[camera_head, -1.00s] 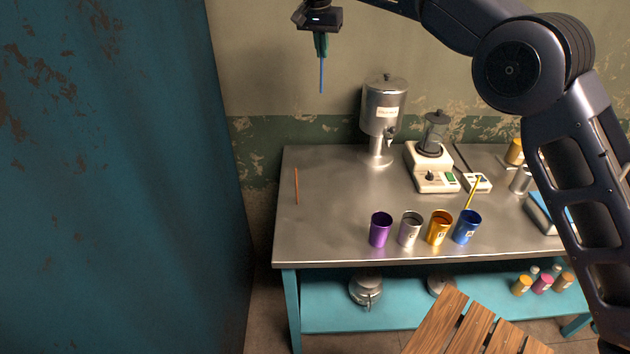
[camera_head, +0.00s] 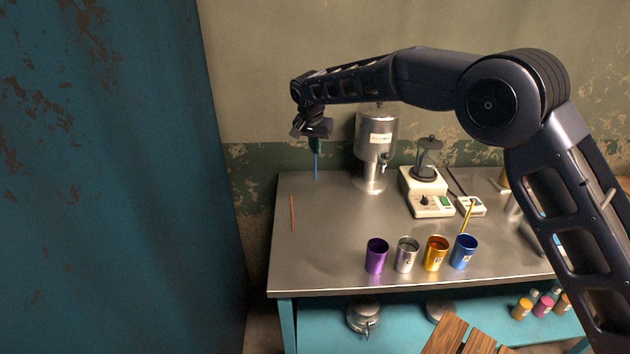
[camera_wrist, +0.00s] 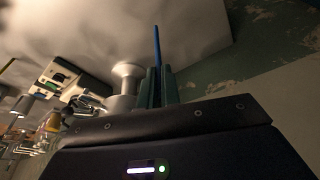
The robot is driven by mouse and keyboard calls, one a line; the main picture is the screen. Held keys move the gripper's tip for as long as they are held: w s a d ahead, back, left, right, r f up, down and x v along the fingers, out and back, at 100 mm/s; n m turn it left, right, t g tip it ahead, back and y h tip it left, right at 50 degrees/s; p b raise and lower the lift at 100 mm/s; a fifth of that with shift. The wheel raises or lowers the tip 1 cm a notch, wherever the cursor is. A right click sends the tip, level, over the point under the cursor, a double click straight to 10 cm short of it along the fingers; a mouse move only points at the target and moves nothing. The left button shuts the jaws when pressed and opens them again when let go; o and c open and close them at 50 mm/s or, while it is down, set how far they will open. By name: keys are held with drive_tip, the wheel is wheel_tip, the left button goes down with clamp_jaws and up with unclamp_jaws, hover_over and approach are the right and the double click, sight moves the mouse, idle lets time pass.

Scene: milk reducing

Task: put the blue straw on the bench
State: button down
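My gripper (camera_head: 316,146) is shut on the blue straw (camera_head: 316,168), which hangs upright below the fingers over the back left part of the bench (camera_head: 330,240). I cannot tell whether the straw's lower tip touches the bench top. In the wrist view the blue straw (camera_wrist: 157,48) sticks out from between the green fingers of my gripper (camera_wrist: 158,80). The bench has a metal top and teal legs.
An orange straw (camera_head: 292,213) lies at the bench's left. A metal dispenser (camera_head: 376,140) and a blender (camera_head: 428,185) stand at the back. Purple (camera_head: 376,257), silver (camera_head: 406,255), orange (camera_head: 435,254) and blue (camera_head: 463,252) cups stand along the front; a yellow straw (camera_head: 468,215) leans in the blue one.

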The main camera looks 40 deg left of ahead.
wheel_tip(320, 180, down, 12)
drive_tip(key=shift+r, duration=0.15)
idle(0.4)
drive_tip(key=c, duration=1.6)
unclamp_jaws()
drive_tip(key=v, duration=1.2)
